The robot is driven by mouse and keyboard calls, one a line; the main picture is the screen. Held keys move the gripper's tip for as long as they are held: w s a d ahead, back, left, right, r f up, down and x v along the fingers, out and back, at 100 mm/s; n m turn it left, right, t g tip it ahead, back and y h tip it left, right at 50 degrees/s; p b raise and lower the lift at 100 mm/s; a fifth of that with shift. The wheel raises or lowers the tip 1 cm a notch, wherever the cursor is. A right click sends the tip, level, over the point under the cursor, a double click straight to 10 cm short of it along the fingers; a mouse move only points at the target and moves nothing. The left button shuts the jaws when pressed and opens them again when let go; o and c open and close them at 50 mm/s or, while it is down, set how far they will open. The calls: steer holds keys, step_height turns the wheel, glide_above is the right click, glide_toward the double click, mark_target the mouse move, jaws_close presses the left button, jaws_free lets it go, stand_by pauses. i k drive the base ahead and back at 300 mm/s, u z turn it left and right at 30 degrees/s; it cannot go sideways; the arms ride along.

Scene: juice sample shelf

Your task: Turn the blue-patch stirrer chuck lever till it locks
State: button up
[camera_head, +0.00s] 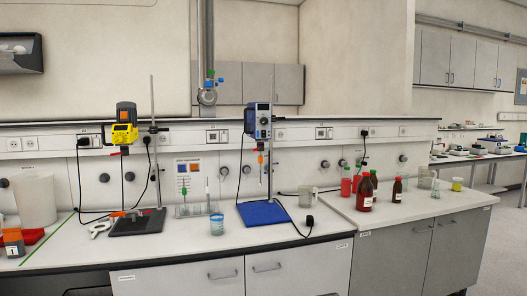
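A blue-grey overhead stirrer (258,120) hangs on an upright rod over a blue base plate (263,213) at mid-picture. Under its head is a small red-orange part (261,157), perhaps the chuck with its lever; its lever angle is too small to tell. A second stirrer, yellow with an orange top (124,130), hangs on a rod over a black base (137,223) to the left. A small red part (118,154) shows under its head. Which stirrer bears a blue patch is not certain, though the right one is blue. My gripper is not in view.
A blue-banded beaker (217,225) and a tube rack (198,209) stand between the stirrers. Cables hang behind both. Brown bottles (366,193) and glassware stand on the right bench. A white container (36,200) stands far left.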

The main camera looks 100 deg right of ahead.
mark_target(260, 146)
steer(key=z, duration=0.05)
steer(key=k, duration=1.4)
steer(key=z, duration=1.2)
steer(key=i, duration=1)
steer(key=u, duration=0.1)
